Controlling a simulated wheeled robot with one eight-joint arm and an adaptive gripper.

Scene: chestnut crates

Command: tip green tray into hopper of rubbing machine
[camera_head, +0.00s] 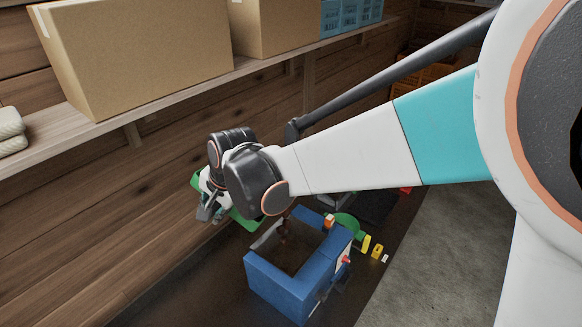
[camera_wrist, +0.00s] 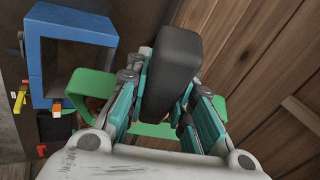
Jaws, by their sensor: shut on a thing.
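The green tray (camera_head: 243,218) is at my gripper (camera_head: 209,206), left of the rubbing machine in the head view and mostly hidden by my wrist. In the wrist view my gripper (camera_wrist: 166,100) is shut on the green tray (camera_wrist: 93,84), whose green parts show on both sides of the fingers. A dark block stands between the fingers; I cannot tell what it is. The rubbing machine's blue open-topped hopper (camera_head: 283,287) is right of and below my gripper. It also shows at upper left in the wrist view (camera_wrist: 70,22).
A wooden plank wall (camera_head: 60,230) runs close along the left. Yellow and red parts (camera_head: 366,244) stick out at the machine's right. Bare floor (camera_head: 430,250) lies further right.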

